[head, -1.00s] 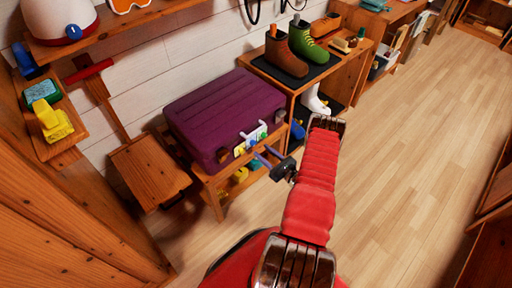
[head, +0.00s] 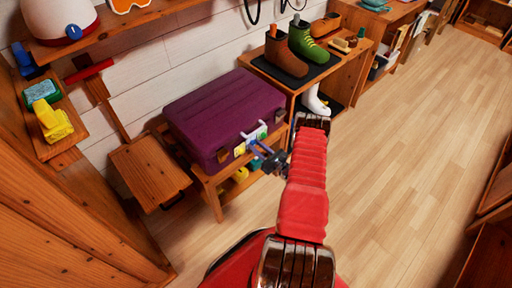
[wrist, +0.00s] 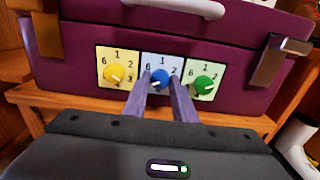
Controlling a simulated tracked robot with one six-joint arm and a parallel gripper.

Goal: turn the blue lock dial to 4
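The purple suitcase (head: 215,112) lies on a low wooden bench, its lock panels facing me. The plate's lower numbers are hidden by the fingers. My gripper (wrist: 161,77) is open, with one fingertip on each side of the blue dial. Contact cannot be told. The head view shows my gripper (head: 257,152) at the suitcase front.
Metal latches (wrist: 268,60) flank the panels, and a pale handle (wrist: 172,7) is above them. The bench edge (wrist: 75,109) runs below. A shelf with boots (head: 306,43) stands to the right. The wooden floor (head: 400,130) on the right is clear.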

